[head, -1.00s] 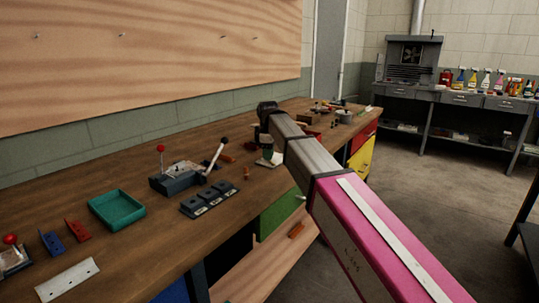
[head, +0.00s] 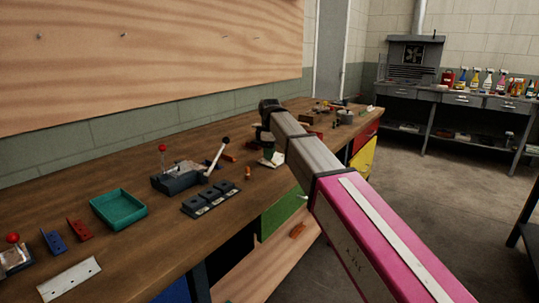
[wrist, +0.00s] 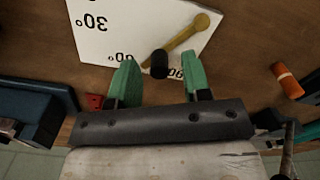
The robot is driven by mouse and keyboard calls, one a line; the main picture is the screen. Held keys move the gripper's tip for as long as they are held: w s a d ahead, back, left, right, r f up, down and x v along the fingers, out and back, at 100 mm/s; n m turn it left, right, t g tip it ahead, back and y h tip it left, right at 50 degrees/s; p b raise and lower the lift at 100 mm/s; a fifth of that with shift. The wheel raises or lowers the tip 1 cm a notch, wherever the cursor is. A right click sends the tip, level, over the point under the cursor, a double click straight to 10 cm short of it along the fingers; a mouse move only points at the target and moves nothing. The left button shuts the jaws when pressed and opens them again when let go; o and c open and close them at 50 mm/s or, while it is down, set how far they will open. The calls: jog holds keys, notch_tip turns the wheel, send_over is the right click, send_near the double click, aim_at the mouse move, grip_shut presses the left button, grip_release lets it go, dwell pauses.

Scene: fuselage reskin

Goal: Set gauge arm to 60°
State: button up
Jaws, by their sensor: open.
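The gauge is a white plate (wrist: 110,30) on the wooden bench, with 30°, 60° and 90 marks that read upside down in the wrist view. Its brass-coloured arm (wrist: 185,34) runs from a round pivot at upper right to a black knob (wrist: 159,63) near the plate's edge. The knob lies between the 60° and 90 marks, which are partly hidden by my fingers. My gripper (wrist: 160,77) is open, its green fingertips one on each side of the knob with visible gaps. In the head view the plate (head: 272,159) shows beneath my gripper.
An orange cylinder (wrist: 288,81) lies right of the gauge in the wrist view, and a dark blue block (wrist: 35,108) is at left. On the bench are a lever fixture (head: 180,178), grey blocks (head: 211,199) and a teal tray (head: 119,210). Bare wood separates them.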

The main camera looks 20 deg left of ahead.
notch_tip(320, 180, up, 9)
jog(key=shift+f, duration=0.2)
jog(key=shift+r, duration=0.7)
